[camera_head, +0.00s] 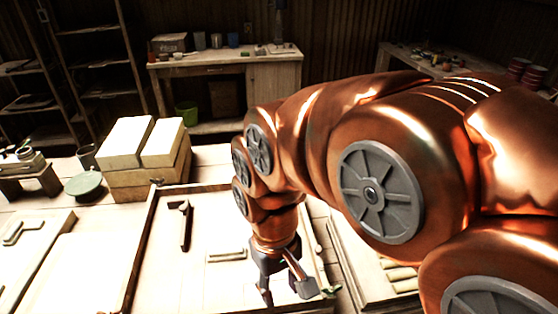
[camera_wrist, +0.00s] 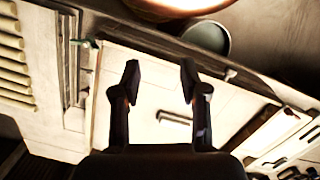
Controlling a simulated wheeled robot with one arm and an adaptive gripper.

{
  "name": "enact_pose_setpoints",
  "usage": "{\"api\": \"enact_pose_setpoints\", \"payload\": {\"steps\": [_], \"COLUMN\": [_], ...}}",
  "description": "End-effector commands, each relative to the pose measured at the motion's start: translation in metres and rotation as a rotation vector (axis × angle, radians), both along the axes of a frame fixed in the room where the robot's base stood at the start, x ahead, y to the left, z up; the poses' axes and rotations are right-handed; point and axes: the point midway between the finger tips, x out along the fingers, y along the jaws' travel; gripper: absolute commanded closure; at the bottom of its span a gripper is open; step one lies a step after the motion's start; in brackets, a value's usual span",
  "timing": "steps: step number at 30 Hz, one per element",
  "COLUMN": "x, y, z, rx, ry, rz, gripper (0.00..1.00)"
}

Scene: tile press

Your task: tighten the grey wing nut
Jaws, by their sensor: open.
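My gripper (camera_head: 287,294) is open and empty over the near right part of the framed press bed (camera_head: 143,240). In the wrist view its two fingers (camera_wrist: 160,75) stand apart above the pale bed, with nothing between them. A small dark fitting (camera_head: 155,182) sits at the far left corner of the frame; I cannot tell if it is the grey wing nut. A green wing nut (camera_head: 331,292) is at the near right corner, right of my gripper, and shows at upper left in the wrist view (camera_wrist: 80,43).
A bar handle (camera_head: 226,256) and a dark L-shaped piece (camera_head: 185,222) are on the bed. A slatted rack (camera_head: 398,273) is at right. My arm hides much of the right side.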

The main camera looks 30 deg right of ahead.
Motion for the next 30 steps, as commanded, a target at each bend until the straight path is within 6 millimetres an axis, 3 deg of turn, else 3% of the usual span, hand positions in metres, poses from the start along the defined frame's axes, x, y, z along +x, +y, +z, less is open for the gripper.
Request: {"api": "enact_pose_setpoints", "payload": {"steps": [16,30], "x": [0.141,0.245], "y": [-0.063,-0.139], "z": [0.038,0.04], "rx": [-0.038,-0.062], "ry": [-0.044,-0.073], "rz": [-0.219,-0.353], "gripper": [0.56,0.56]}}
